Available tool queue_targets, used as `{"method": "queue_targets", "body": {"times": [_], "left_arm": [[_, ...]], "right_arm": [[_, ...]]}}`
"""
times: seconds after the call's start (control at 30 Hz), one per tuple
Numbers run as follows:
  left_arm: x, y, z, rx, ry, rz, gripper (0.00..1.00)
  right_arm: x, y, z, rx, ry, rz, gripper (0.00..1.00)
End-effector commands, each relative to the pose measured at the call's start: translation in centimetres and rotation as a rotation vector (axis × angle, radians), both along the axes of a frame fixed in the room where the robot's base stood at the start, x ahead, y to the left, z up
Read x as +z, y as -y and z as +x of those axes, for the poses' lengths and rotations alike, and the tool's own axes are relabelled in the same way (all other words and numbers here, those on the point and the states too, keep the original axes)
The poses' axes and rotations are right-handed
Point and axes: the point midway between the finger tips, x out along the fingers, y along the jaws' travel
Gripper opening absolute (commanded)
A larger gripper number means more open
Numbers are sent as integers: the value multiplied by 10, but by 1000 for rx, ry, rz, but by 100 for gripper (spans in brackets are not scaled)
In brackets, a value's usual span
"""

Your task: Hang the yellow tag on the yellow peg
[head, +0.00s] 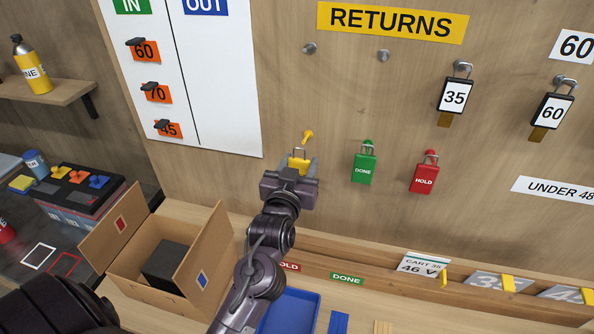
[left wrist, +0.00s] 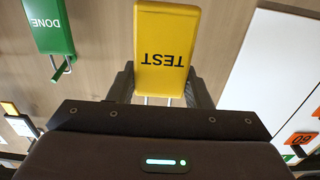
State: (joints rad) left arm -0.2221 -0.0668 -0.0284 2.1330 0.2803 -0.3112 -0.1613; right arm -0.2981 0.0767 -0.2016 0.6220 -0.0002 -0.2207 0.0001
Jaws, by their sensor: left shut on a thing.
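The yellow tag (head: 299,163) is held in my left gripper (head: 299,170), in front of the wooden board. Its metal loop points up, and the top of the loop is a little below the yellow peg (head: 308,135) in the head view. I cannot tell how far the loop is from the board. In the left wrist view the tag (left wrist: 166,50) reads TEST upside down and sits between the two dark fingers (left wrist: 160,85). The yellow peg is not seen in the left wrist view. My right gripper is not in view.
A green DONE tag (head: 364,168) and a red HOLD tag (head: 424,178) hang on pegs to the right. Below are a ledge, an open cardboard box (head: 205,262) and a blue tray (head: 290,312). The board left of the yellow peg carries a white IN/OUT panel (head: 225,80).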

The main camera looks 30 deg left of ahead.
Motion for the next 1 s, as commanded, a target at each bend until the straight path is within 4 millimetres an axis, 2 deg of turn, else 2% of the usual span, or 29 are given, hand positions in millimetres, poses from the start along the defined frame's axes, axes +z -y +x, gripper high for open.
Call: {"method": "queue_targets", "body": {"times": [0.8,1.0], "left_arm": [[-4,-12,48,-1,2,0,17],[-5,-15,56,0,2,1,17]], "right_arm": [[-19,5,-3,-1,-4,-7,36],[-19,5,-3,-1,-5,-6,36]]}}
